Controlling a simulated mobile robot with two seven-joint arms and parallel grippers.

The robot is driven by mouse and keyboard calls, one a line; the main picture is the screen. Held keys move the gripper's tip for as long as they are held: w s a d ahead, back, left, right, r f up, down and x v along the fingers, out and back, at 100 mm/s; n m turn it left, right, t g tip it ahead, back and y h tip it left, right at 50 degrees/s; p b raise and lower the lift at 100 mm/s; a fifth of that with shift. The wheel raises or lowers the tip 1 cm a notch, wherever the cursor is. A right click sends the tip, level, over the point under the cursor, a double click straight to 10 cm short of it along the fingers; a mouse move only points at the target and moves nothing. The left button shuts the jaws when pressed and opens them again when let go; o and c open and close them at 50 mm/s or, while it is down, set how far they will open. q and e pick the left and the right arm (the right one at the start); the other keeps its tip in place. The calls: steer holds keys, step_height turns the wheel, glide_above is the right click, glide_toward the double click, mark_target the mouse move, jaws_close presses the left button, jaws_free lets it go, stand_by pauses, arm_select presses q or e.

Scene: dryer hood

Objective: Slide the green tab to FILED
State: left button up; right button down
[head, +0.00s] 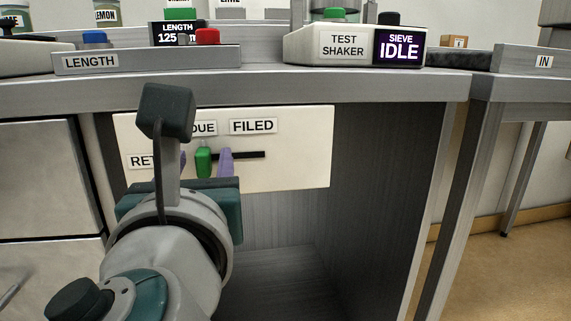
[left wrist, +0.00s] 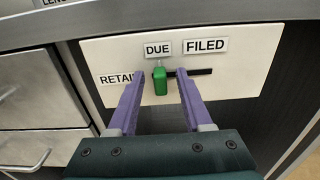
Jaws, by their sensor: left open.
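The green tab (head: 204,161) sits on a dark horizontal slot (head: 250,154) in a white panel (head: 297,170) under the bench top. The tab is at the slot's left part, below the DUE label (head: 203,128). The FILED label (head: 253,126) is to the right, above the slot's right part. My left gripper (head: 204,160) is open, with one purple finger on each side of the tab. In the left wrist view the tab (left wrist: 160,80) shows between the two spread fingers (left wrist: 157,88), with gaps on both sides. The RETAIN label is partly hidden by my left arm in the head view.
The bench top edge (head: 250,84) overhangs the panel. On it stand the LENGTH box (head: 140,60) with blue and red buttons and the TEST SHAKER box (head: 343,47). Drawers (head: 38,175) are to the left. An open space lies below the panel.

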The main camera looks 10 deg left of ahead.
arm_select(q)
jaws_close()
stand_by(0.4)
stand_by(1.1)
